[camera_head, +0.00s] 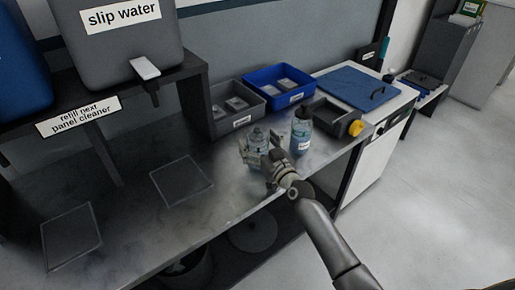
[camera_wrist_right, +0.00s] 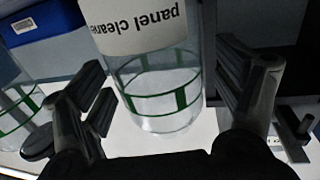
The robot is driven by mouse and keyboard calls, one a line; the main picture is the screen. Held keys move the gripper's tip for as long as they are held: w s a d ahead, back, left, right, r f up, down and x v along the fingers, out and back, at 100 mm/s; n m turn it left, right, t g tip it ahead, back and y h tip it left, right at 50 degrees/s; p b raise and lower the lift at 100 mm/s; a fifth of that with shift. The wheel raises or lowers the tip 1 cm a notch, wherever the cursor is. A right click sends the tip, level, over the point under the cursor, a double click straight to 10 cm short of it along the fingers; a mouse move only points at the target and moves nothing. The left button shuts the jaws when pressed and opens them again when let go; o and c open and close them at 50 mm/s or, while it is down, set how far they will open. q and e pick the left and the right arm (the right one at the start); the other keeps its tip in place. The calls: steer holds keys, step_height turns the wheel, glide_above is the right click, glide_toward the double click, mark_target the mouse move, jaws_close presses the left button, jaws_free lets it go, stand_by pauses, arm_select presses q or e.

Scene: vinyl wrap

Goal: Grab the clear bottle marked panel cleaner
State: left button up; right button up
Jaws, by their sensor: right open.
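The clear bottle marked panel cleaner (camera_wrist_right: 160,90) shows large in the right wrist view, upside down there, with a white label and green bands. In the head view the clear bottle (camera_head: 257,137) stands on the workbench, partly hidden by my right gripper (camera_head: 262,160). In the right wrist view my right gripper (camera_wrist_right: 165,105) is open, with a finger on each side of the bottle. I cannot tell whether either finger touches it. My left gripper is not in view.
A second bottle with blue liquid and a dark cap (camera_head: 301,132) stands close to the right. Grey (camera_head: 237,107) and blue (camera_head: 280,87) bins sit behind. A slip water tank (camera_head: 120,45) stands on a raised shelf at left. The bench's left part (camera_head: 120,205) is mostly clear.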

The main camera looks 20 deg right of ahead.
steer(key=shift+w, duration=0.45)
steer(key=c, duration=1.2)
